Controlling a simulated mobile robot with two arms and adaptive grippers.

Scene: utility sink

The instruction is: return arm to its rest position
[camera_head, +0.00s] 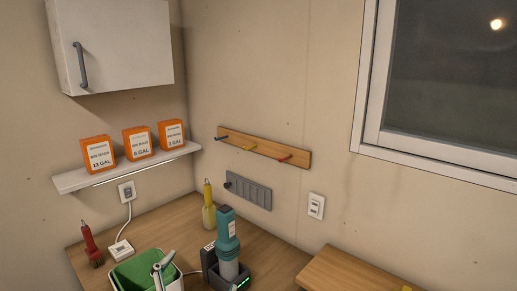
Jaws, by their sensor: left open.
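My left gripper (162,265) shows only in small part at the bottom edge of the head view, as pale, narrow finger shapes. It is open and I see nothing held between its fingers. It appears in front of a white bin with a green lining (133,270), and I cannot tell how far above it the gripper is. The rest of my left arm is out of the picture. My right gripper is not in view.
A teal hand-held device (228,240) stands in a dark dock close right of the gripper. A yellow-topped bottle (208,215) and a red brush (90,245) stand on the wooden counter (265,250). A shelf (75,181) holds orange boxes. A wooden board (345,275) is at right.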

